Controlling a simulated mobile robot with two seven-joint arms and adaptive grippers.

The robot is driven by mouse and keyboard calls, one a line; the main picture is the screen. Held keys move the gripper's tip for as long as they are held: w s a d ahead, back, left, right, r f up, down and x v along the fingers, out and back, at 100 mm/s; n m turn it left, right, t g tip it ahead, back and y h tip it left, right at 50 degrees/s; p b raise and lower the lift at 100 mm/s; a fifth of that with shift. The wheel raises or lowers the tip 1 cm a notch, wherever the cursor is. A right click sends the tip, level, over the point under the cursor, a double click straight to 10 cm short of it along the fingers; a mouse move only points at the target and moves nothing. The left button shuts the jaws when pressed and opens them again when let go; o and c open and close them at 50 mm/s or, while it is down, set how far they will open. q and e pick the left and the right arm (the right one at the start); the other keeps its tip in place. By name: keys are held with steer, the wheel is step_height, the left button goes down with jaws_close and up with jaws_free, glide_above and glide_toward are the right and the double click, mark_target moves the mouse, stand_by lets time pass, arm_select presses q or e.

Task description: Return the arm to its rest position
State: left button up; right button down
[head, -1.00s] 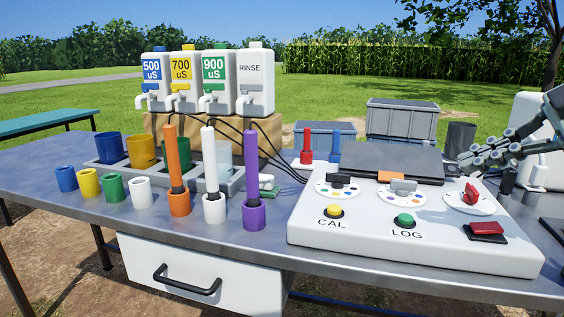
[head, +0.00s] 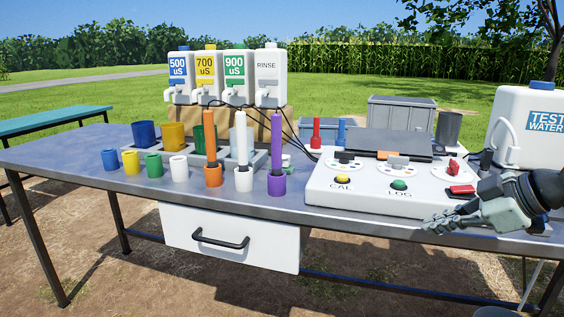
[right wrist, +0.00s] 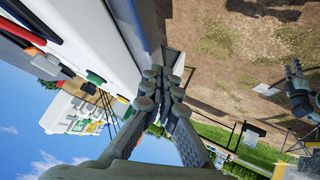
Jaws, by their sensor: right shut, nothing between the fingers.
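My right gripper (head: 438,224) is in front of the console's front right edge in the head view, apart from the controls. Its fingers are together and empty; they also show shut in the right wrist view (right wrist: 160,85). The white console (head: 370,199) stands on the table with a yellow CAL button (head: 342,179), a green LOG button (head: 399,184), dials and a red switch (head: 461,189). A grey jointed shape, probably part of my left arm, shows small at the right edge of the right wrist view; its jaw state is unclear. My left gripper is not in the head view.
The metal table (head: 120,188) holds orange, white and purple probes in cups, several small coloured cups, and labelled jugs (head: 235,78) behind. A white drawer (head: 230,238) hangs below. A TEST WATER container (head: 530,125) stands at right. Open ground lies in front.

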steer(key=s+f+m+g+h, duration=0.1)
steer(key=s+f+m+h, duration=0.2)
steer(key=f, duration=1.3)
steer(key=s+f+m+h, duration=0.1)
steer(key=s+f+m, duration=0.25)
steer(key=f, duration=1.15)
steer(key=s+a+f+m+g+h, duration=0.2)
steer(key=s+f+m, duration=0.3)
steer(key=s+f, duration=1.4)
steer(key=shift+s+a+f+g+h, duration=0.25)
steer(key=shift+s+a+g+h, duration=0.1)
steer(key=shift+s+g+h, duration=0.35)
